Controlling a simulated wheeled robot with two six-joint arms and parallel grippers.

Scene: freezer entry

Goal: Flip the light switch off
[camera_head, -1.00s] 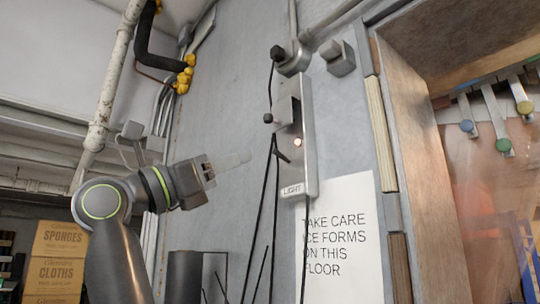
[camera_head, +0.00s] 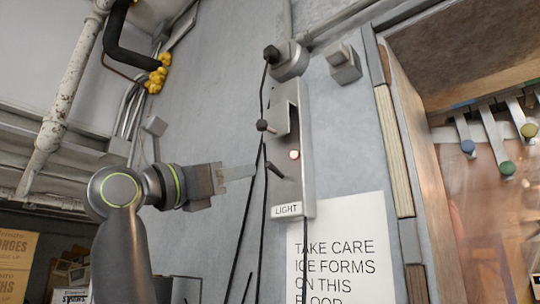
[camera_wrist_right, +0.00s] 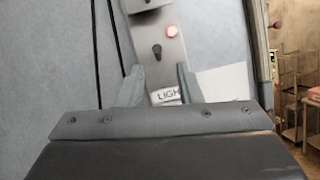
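The light switch is a tall grey metal plate (camera_head: 306,185) on the wall, with a LIGHT label (camera_head: 286,210) at its bottom. A small dark lever (camera_head: 275,170) sticks out of it below a lit red lamp (camera_head: 294,154). In the right wrist view the lever (camera_wrist_right: 157,50) and glowing lamp (camera_wrist_right: 171,32) lie beyond the fingertips. My right gripper (camera_head: 240,172) points at the plate from the left, its tips a little short of the lever. In the right wrist view its two fingers (camera_wrist_right: 159,78) are apart with nothing between them. My left gripper is out of view.
Black cables (camera_head: 258,205) hang in front of the wall near the plate. A notice (camera_head: 338,250) is beneath it, and a small grey box (camera_head: 343,63) is above right. The freezer doorway with strip curtain (camera_head: 495,210) is at the right. Cartons (camera_head: 15,262) stand lower left.

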